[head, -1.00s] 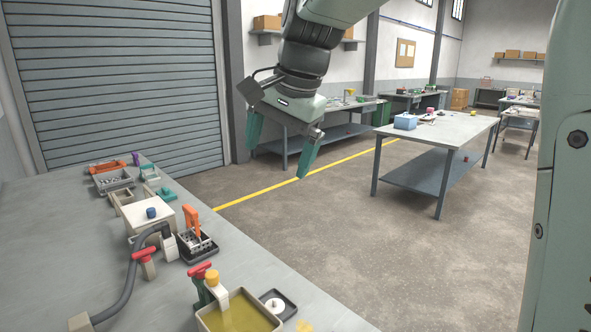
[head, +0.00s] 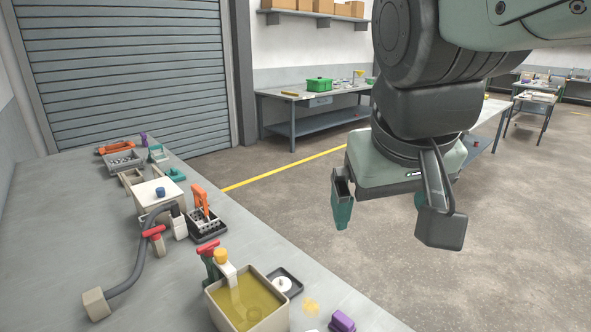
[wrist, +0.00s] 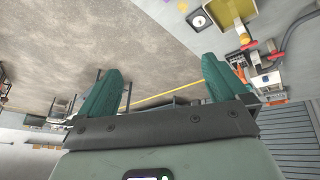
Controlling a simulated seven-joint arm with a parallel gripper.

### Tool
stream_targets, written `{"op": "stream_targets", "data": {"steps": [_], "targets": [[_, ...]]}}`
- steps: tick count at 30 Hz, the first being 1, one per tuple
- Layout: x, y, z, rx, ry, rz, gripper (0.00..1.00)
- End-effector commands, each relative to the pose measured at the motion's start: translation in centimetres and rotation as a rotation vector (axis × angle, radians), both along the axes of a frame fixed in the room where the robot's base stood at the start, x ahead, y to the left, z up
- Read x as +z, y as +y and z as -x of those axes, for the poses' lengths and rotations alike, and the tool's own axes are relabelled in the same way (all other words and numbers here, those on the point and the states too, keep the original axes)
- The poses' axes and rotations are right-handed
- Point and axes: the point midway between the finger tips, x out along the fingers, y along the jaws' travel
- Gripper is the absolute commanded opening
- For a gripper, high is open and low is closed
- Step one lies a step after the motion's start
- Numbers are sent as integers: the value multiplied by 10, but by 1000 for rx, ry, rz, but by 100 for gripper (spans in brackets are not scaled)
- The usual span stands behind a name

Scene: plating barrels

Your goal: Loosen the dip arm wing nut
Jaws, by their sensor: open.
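A yellow-filled tank (head: 212,308) stands on the near bench. A pale dip arm (head: 229,271) with a yellow knob (head: 221,256) reaches into it. Beside it a green post carries a red wing-shaped handle (head: 208,248). A second red wing-shaped handle (head: 153,231) stands further left by the grey hose. I cannot tell for sure which is the dip arm wing nut. My gripper (head: 381,213) is open and empty, up in the air right of the bench, clear of both handles. In the wrist view the tank (wrist: 256,9) and a red handle (wrist: 247,41) show beyond the right finger.
A black dish with a white disc (head: 284,284) and a purple block (head: 342,322) lie right of the tank. A black rack with an orange handle (head: 205,222) and a white-topped box (head: 158,192) stand further back. Open floor lies under my gripper.

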Motion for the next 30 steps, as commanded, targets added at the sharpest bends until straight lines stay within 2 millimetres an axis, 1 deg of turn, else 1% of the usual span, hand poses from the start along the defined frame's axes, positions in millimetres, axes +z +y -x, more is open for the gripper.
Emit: {"op": "stream_targets", "data": {"steps": [1,3,5,6,8,9,11,12,14,15,17,18,19,21,24,27,30], "targets": [[-1,13,-25,43,17,27,100],[-4,31,-56,98,28,58,100],[-8,49,-82,148,34,77,100],[-13,62,-98,183,39,89,100],[-22,83,-123,236,46,99,100],[-30,98,-138,269,49,102,100],[-43,121,-160,321,56,101,100],[-53,137,-173,353,61,98,100],[-71,162,-192,402,67,89,100],[-83,179,-203,434,71,80,100],[-104,205,-218,479,80,62,100],[-118,222,-227,505,84,46,100],[-129,234,-233,524,86,35,100],[-153,261,-244,562,94,6,100],[-183,292,-254,600,103,-33,100],[-204,312,-260,621,109,-64,100],[-216,322,-263,631,112,-81,100]]}}
